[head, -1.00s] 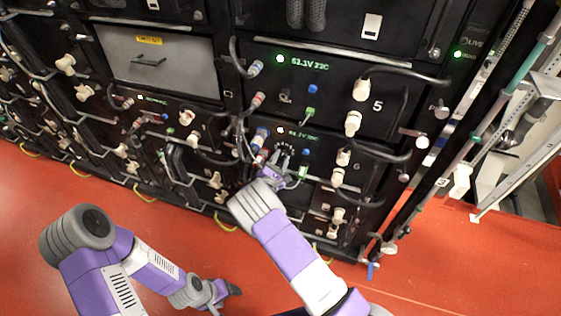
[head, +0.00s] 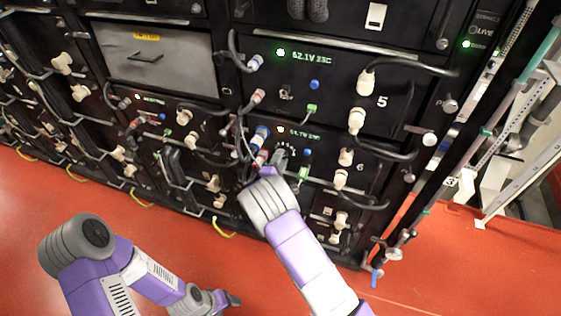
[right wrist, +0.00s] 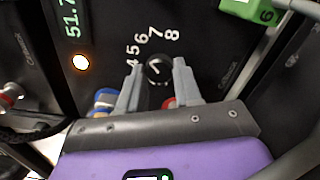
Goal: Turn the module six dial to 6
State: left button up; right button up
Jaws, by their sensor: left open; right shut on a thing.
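The module six dial (right wrist: 158,70) is a small black knob with a white mark, beside an arc of white numerals 4 to 8. The mark slants, and I cannot tell exactly which numeral it points at. My right gripper (right wrist: 157,82) is shut on the dial, with one grey finger on each side of it. In the head view my right gripper (head: 279,158) is at the module six panel (head: 322,160) and hides the dial. My left gripper (head: 228,299) is open and empty, low over the red floor, away from the rack.
A green connector (right wrist: 253,8) marked 6 is near the dial, and blue and red plugs show behind the fingers. Module five (head: 330,80) is above. Cables and white connectors (head: 346,157) crowd the panel's right side. The red floor (head: 190,240) in front is clear.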

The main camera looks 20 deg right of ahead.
jog(key=shift+f, duration=0.1)
dwell(0.3)
jog(key=o, duration=1)
jog(key=shift+o, duration=0.2)
jog(key=p+v, duration=0.1)
jog(key=v, duration=0.6)
jog(key=shift+s+a, duration=0.2)
jog(key=shift+s, duration=0.1)
